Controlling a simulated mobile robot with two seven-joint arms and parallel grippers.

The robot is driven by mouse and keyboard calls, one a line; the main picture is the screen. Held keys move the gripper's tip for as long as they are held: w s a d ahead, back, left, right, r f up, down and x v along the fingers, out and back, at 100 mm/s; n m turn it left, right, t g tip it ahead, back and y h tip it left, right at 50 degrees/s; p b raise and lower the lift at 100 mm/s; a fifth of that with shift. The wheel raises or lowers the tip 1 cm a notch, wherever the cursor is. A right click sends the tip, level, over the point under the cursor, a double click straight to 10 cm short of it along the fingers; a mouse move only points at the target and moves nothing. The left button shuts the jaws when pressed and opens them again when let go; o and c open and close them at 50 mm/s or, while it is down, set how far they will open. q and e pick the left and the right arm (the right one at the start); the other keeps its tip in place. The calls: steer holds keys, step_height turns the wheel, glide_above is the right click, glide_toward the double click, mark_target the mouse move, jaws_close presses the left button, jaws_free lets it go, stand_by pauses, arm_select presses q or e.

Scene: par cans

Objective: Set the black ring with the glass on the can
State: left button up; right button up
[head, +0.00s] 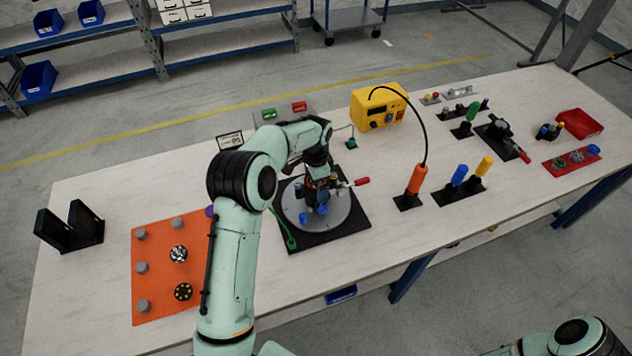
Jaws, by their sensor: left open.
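My left gripper (318,190) is open, low over the grey round plate (344,213) on a black base. Beneath and between its fingers is a small dark upright piece with a bit of orange; the gripper hides most of it, so I cannot tell if it is the can. Small blue pieces (320,210) stand on the plate beside it. On the orange mat (160,230) at the left lie a black round piece with yellow dots (183,292) and a black-and-white round piece (178,254). I cannot tell which round piece is the ring with the glass. My right gripper is out of view.
Grey knobs (141,268) stand on the orange mat. A red-handled tool (361,182) sits at the plate's right. A yellow box (378,107), an orange-handled tool (417,180) and a red tray (580,124) stand farther right. The front middle of the table is clear.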

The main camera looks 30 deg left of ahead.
arm_select(q)
steer(key=shift+r, duration=0.1)
step_height(320, 180, up, 13)
steer(key=p, duration=0.1)
steer(key=shift+r, duration=0.15)
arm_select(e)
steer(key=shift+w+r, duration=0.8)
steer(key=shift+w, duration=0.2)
